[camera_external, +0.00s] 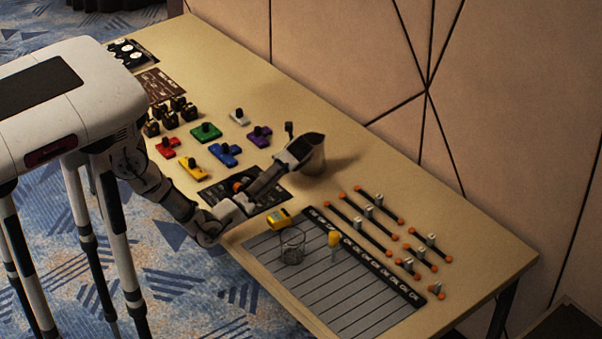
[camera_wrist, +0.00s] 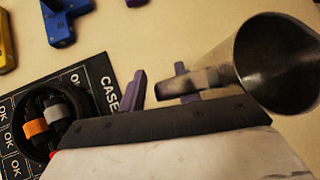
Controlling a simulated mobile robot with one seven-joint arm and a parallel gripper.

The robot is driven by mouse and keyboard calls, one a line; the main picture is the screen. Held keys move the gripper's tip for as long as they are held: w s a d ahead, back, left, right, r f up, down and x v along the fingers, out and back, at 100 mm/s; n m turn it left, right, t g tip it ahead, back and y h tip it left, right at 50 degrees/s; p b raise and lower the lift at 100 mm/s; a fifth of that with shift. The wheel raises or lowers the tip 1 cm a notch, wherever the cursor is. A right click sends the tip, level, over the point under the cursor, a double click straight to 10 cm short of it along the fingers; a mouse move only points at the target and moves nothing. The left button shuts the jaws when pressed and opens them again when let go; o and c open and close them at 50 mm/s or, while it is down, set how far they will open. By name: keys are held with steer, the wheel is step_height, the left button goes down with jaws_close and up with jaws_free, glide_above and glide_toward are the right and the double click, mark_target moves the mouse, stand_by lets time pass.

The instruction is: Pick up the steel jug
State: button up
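The steel jug (camera_external: 315,160) is on the table near the wall side, with my gripper (camera_external: 291,143) right at its left side. In the wrist view the jug (camera_wrist: 278,62) fills the upper right, its round mouth facing the camera and its handle (camera_wrist: 208,79) pointing left. My gripper's two purple fingertips (camera_wrist: 158,82) stand apart, one left of the handle's end and one partly hidden behind the handle. The gripper looks open. Contact with the handle cannot be told.
Coloured blocks (camera_external: 206,131) lie to the left. A clear glass (camera_external: 291,246) and yellow items (camera_external: 279,218) are in front. Orange-ended sliders (camera_external: 372,213) lie to the right.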

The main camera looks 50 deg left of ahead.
jaws_close()
steer(key=shift+r, duration=0.15)
stand_by(0.5)
